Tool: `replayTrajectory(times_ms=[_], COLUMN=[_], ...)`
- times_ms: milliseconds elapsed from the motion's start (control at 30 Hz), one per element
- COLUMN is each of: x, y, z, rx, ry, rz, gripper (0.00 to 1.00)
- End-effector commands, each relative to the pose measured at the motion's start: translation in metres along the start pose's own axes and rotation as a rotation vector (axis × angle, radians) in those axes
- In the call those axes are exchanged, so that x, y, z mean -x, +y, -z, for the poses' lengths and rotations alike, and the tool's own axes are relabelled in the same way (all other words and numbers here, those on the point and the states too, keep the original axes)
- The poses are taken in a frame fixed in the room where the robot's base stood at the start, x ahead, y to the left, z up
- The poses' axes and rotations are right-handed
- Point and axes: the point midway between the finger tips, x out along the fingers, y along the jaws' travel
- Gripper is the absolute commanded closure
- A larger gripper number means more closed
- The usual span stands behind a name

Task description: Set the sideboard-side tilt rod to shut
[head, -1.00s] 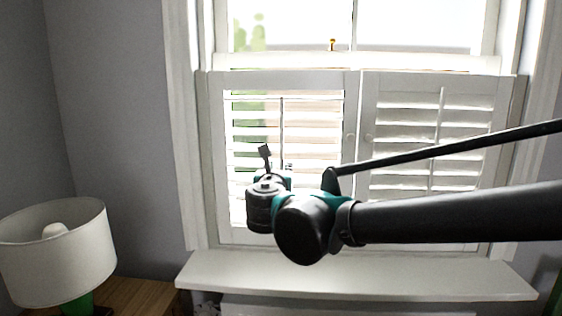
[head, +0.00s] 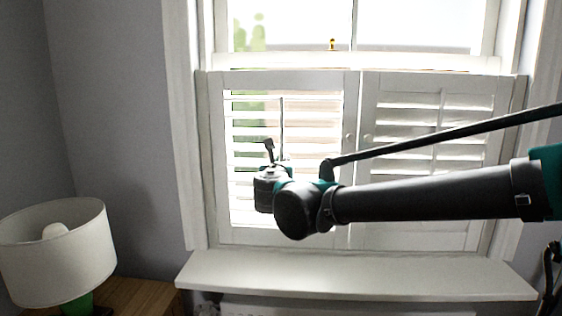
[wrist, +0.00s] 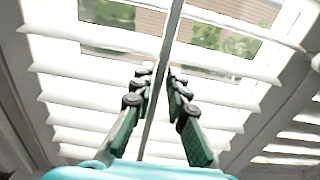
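The left shutter panel (head: 216,165), on the lamp's side, has white slats with bright light coming between them, so they stand open. Its tilt rod (head: 282,120) runs upright down the middle; in the wrist view the rod (wrist: 170,30) crosses the slats at a slight slant. My gripper (wrist: 161,72) has one finger on each side of the rod, with the tips close to it. The fingers look apart, with narrow gaps beside the rod; contact is not clear. In the head view my wrist hides the lower rod.
The right shutter panel (head: 370,190) has its own rod (head: 441,110), partly behind my arm. A white sill (head: 350,275) juts out below. A lamp (head: 55,250) stands on a wooden sideboard (head: 150,295) at lower left. Wall space between lamp and window is clear.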

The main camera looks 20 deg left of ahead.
Motion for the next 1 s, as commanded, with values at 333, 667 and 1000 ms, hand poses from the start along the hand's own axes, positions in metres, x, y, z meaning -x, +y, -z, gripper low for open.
replayTrajectory(times_ms=[333,667,1000], x=[0.000,0.000,0.000], y=[0.000,0.000,0.000], z=[-0.003,-0.039,-0.041], rx=[0.000,0.000,0.002], ry=[0.000,0.000,-0.002], rz=[0.000,0.000,0.000], gripper=[1.00,1.00,0.84])
